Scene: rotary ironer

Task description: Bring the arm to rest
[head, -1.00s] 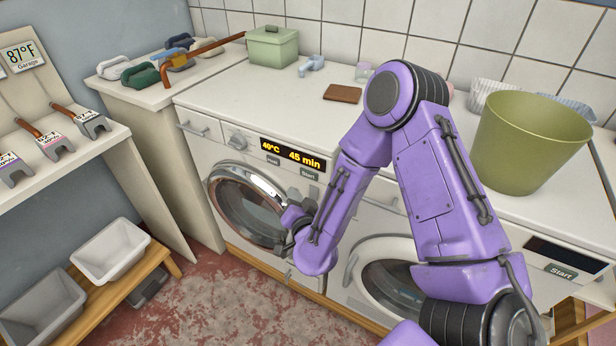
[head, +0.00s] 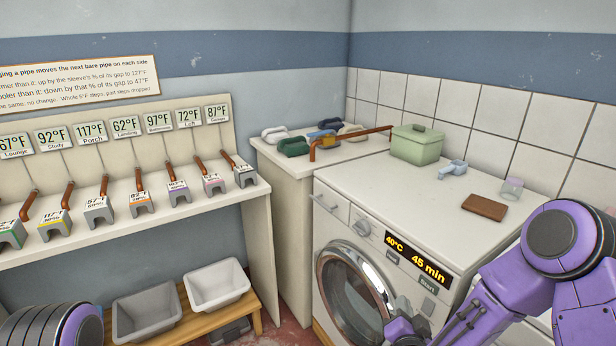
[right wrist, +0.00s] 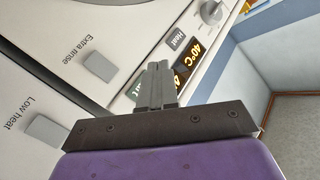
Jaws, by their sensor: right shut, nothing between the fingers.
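My right arm (head: 560,240) is bent, its elbow at the right edge of the head view. My right gripper (head: 402,328) is low in front of the washer (head: 385,215), beside its round door (head: 350,292), and is partly cut off by the bottom edge. In the right wrist view its fingers (right wrist: 155,86) are together with nothing between them. They overlap the panel near the 40°C display (right wrist: 190,62) there; I cannot tell whether they touch anything. My left gripper is out of view; only a purple and dark link of mine shows at the lower left.
The washer top holds a green box (head: 417,144), a light blue scoop (head: 453,169) and a brown block (head: 484,207). At left, a shelf (head: 130,222) bears several labelled blocks with pipes. Two bins, grey (head: 147,311) and white (head: 216,284), stand on a low wooden bench.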

